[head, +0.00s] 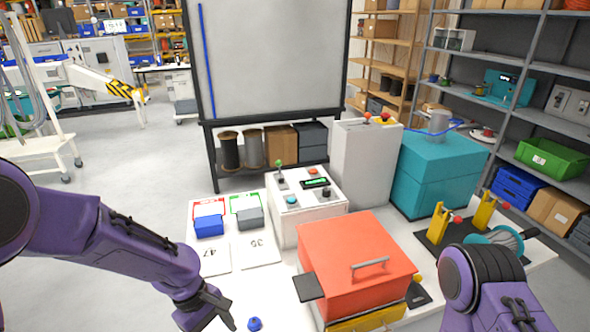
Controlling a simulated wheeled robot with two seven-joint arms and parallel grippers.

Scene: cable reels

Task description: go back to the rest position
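My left arm comes in from the left, with its forearm slanting down over the front left of the white table (275,285). My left gripper (208,315) is at the bottom edge of the view, low near the table's front left. Its fingers look spread, with nothing seen between them, though the frame cuts off part of it. A small blue knob-like piece (254,324) lies to its right, apart from it. My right arm shows at the lower right, in front of the yellow clamps; its gripper is outside the picture.
A red box with a handle (355,255) stands between my arms. Behind it are a white control box (305,205), a tall grey cabinet (362,160) and a teal box (440,175). Yellow clamps (440,222) and a reel stand right.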

